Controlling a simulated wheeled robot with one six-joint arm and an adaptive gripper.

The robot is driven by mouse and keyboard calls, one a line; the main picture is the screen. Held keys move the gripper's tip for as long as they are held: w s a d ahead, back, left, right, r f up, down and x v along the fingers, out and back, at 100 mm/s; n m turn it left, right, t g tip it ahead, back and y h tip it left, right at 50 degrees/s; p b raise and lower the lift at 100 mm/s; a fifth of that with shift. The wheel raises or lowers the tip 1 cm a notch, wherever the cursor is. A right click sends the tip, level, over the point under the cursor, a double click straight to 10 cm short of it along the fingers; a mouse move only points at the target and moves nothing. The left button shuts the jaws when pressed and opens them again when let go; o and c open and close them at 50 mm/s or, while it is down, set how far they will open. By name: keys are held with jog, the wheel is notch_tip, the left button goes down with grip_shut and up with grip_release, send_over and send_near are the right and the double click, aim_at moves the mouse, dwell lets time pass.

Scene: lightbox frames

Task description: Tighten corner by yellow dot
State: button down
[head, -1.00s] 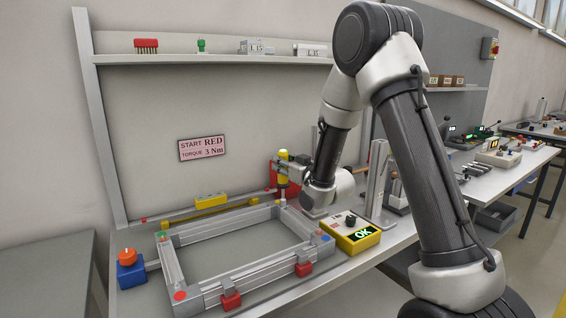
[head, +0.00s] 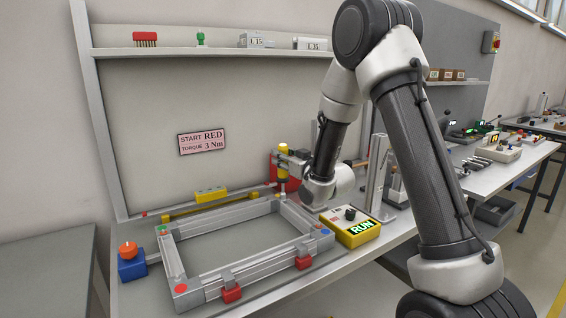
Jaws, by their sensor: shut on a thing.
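A silver rectangular frame (head: 245,270) lies on the bench. A red dot (head: 181,288) marks its near-left corner, a green dot (head: 163,230) its far-left corner and a blue dot (head: 326,232) its right corner. My gripper (head: 288,164) is shut on an upright yellow power screwdriver (head: 283,175). The screwdriver's tip points down at the far-right corner; I cannot tell clearly whether it touches a screw. A yellow dot cannot be made out there. A yellow controller (head: 352,230) beside the frame shows a green "RUN" on its display (head: 363,228).
A sign (head: 202,142) reads "START RED, TORQUE 3 Nm". Red clamps (head: 231,294) sit along the near rail. A blue box with an orange knob (head: 130,262) stands at the left. A metal upright (head: 378,175) stands close to my wrist. The frame's inside is clear.

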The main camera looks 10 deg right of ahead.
aim_at(283, 145)
jog(key=shift+f, duration=0.15)
dwell(0.3)
jog(key=shift+r, duration=2.6)
jog(key=shift+r, duration=0.15)
